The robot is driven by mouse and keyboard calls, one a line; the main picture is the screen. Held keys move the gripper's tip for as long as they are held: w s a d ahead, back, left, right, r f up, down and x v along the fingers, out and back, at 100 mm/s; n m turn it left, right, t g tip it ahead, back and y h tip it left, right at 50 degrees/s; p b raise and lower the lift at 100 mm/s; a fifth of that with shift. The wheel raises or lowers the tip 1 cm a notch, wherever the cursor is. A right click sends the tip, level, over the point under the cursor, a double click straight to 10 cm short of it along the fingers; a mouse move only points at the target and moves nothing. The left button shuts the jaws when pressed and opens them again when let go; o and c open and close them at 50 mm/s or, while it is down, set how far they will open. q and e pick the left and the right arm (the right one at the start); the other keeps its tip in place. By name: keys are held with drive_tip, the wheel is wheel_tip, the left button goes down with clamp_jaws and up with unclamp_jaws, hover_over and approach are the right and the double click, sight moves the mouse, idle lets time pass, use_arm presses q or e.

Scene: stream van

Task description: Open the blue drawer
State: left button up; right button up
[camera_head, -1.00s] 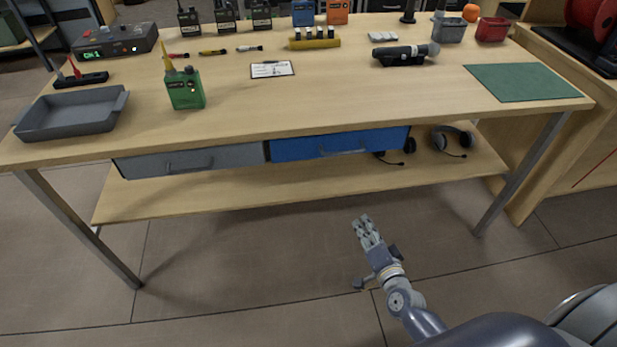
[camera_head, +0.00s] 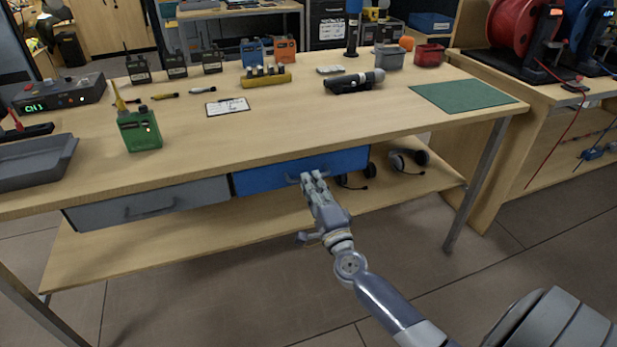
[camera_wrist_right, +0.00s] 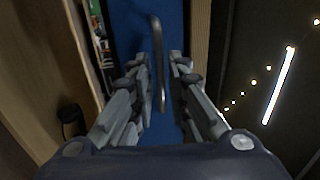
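The blue drawer (camera_head: 258,181) hangs under the tabletop, right of a grey drawer, and its front looks flush with that one. Its dark bar handle (camera_head: 291,179) is partly hidden behind my right gripper (camera_head: 314,178). In the right wrist view, the blue drawer front (camera_wrist_right: 127,22) fills the middle, and the handle (camera_wrist_right: 156,50) runs up and down the picture. My right gripper (camera_wrist_right: 160,72) is open there, with one finger on each side of the handle and gaps visible between. My left gripper is not in view.
The grey drawer (camera_head: 150,204) is just left of the blue one. A lower shelf (camera_head: 205,236) runs beneath, with headsets (camera_head: 408,160) at its right. The tabletop (camera_head: 290,118) above holds radios, a microphone and a green mat. The floor in front is clear.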

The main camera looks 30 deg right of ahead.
drive_tip(key=shift+x, duration=1.35)
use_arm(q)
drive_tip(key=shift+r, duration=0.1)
use_arm(e)
drive_tip(key=shift+c, duration=0.3)
clamp_jaws()
